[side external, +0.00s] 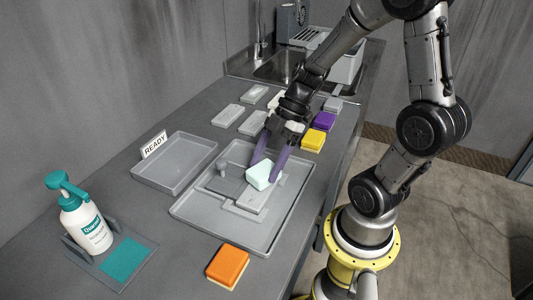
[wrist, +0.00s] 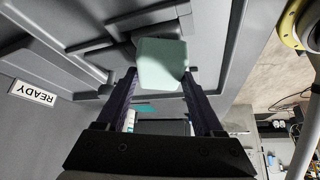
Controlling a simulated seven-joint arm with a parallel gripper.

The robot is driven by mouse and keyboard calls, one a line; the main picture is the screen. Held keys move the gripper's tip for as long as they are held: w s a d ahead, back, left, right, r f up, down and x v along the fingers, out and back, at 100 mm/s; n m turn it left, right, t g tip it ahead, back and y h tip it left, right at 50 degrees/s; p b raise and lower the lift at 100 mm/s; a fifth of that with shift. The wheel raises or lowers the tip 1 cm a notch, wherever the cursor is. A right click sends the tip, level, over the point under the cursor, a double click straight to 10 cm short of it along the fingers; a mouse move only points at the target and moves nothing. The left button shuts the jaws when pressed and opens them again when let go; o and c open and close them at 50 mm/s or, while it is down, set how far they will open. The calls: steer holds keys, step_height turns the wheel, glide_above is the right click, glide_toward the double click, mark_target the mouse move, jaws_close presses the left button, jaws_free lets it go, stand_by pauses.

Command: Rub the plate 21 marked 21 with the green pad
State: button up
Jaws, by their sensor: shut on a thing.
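My gripper (side external: 266,171) is shut on a pale mint-green pad (side external: 261,177), with one purple finger on each side of it. The pad also shows between the fingers in the wrist view (wrist: 162,64). The pad is over a light grey plate (side external: 248,201) in a fixture in the large grey tray (side external: 203,230). Whether the pad touches the plate I cannot tell. No number can be read on the plate, and the pad hides part of it.
An empty tray (side external: 150,177) with a READY sign (side external: 154,145) is at left. Several grey plates (side external: 227,116) lie behind. Yellow (side external: 313,139) and purple (side external: 325,119) pads are at right, an orange pad (side external: 228,265) in front. A spray bottle (side external: 87,225) stands front left.

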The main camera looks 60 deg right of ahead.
steer(key=shift+a+f, duration=0.15)
steer(key=shift+a, duration=0.45)
steer(key=shift+a+f, duration=0.15)
steer(key=shift+a, duration=0.45)
steer(key=shift+c, duration=0.5)
steer(key=shift+a, duration=2.8)
steer(key=shift+d, duration=4.1)
steer(key=shift+a+r, duration=0.1)
steer(key=shift+r, duration=3.95)
